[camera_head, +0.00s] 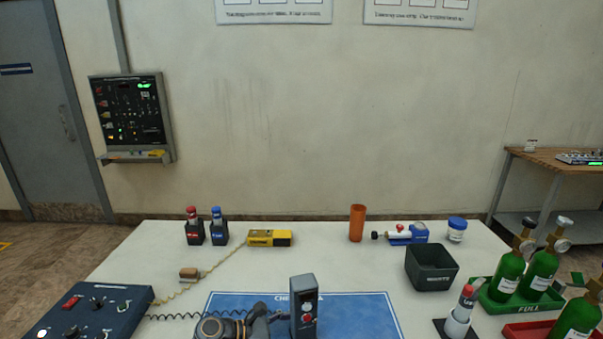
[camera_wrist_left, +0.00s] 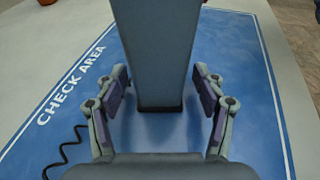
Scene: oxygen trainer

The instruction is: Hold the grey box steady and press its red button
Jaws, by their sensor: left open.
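The grey box (camera_head: 303,300) stands upright at the front of the blue check-area mat (camera_head: 360,312). A red button (camera_head: 307,318) shows on its narrow face in the head view. In the left wrist view, the grey box (camera_wrist_left: 158,50) rises between the two fingers of my left gripper (camera_wrist_left: 163,90). The fingers are open, one on each side of the box, with mat visible beside its lower end. The red button is not visible in the wrist view. Part of my left arm (camera_head: 235,328) shows just left of the box in the head view. My right gripper is not in view.
A dark blue console (camera_head: 95,310) with a coiled cable (camera_head: 190,315) lies at left. A black bin (camera_head: 431,267), a white bottle with a red cap (camera_head: 461,312) and green cylinders (camera_head: 540,270) stand at right. The mat right of the box is clear.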

